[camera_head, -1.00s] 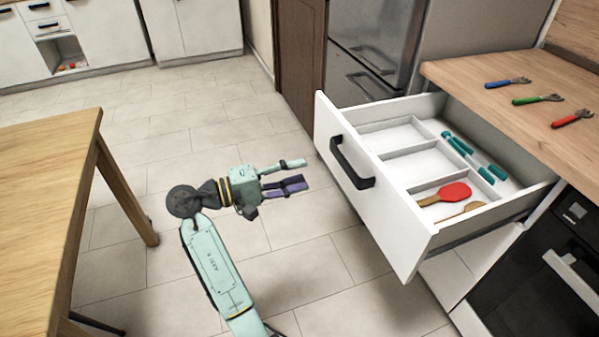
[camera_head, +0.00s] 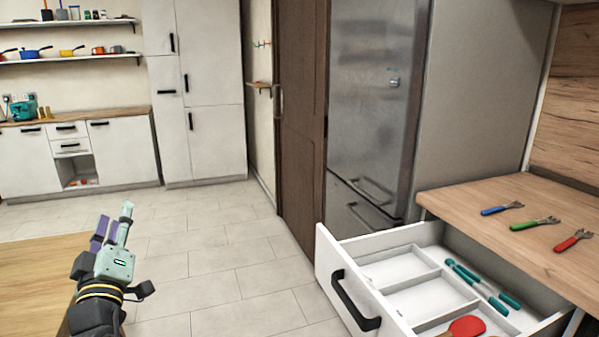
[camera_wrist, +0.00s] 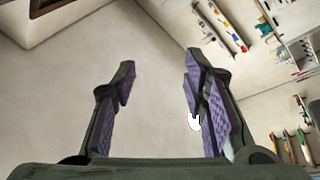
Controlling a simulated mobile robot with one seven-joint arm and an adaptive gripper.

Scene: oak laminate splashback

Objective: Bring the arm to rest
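My gripper (camera_head: 113,229) is at the lower left of the head view, over the floor beside the wooden table, pointing up and away. In the wrist view its two purple-padded fingers (camera_wrist: 157,85) stand apart with nothing held between them. It is well to the left of the open drawer and touches nothing that I can see. Most of my arm is below the picture's edge.
The open white drawer (camera_head: 328,262) holds teal-handled utensils (camera_head: 482,285) and a red-headed one (camera_head: 467,327). Blue, green and red-handled tools lie on the wooden counter (camera_head: 470,196). A table (camera_head: 30,270) is at the left. The middle floor (camera_head: 215,260) is clear.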

